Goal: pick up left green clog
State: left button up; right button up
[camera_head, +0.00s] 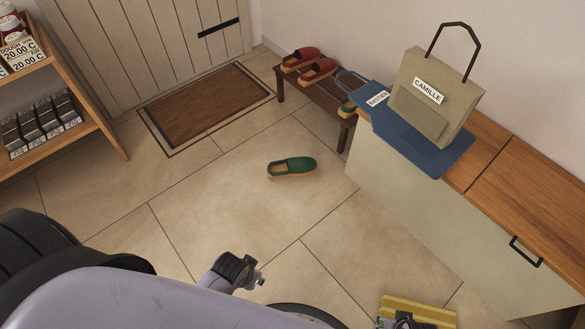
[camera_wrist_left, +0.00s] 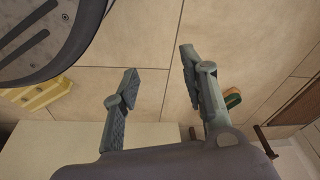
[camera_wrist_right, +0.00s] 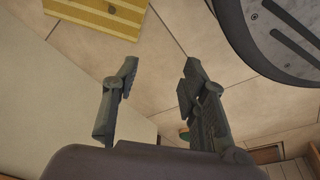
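A green clog (camera_head: 291,167) with a tan inside lies alone on the floor in the middle of the head view. Part of it shows behind a finger in the left wrist view (camera_wrist_left: 233,97), and a sliver shows in the right wrist view (camera_wrist_right: 184,134). Another green clog (camera_head: 347,108) sits on the bench, partly hidden by the blue bag. My left gripper (camera_wrist_left: 159,61) is open with nothing between its fingers. My right gripper (camera_wrist_right: 160,64) is open and empty too. Both are apart from the clogs.
A wooden bench (camera_head: 322,97) holds red clogs (camera_head: 318,70). A cabinet (camera_head: 440,215) at the right bears a blue bag (camera_head: 440,163) and a beige bag (camera_head: 420,110). A yellow slatted object (camera_head: 425,311) is on the floor. A shelf (camera_head: 95,130) stands left. Floor around the lone clog is clear.

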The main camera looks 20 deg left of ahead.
aim_at(298, 166)
jog(key=i+j+z, duration=0.1)
jog(key=i+j, duration=0.25)
jog(key=i+j+z, duration=0.15)
jog(key=i+j, duration=0.25)
jog(key=j, duration=0.15)
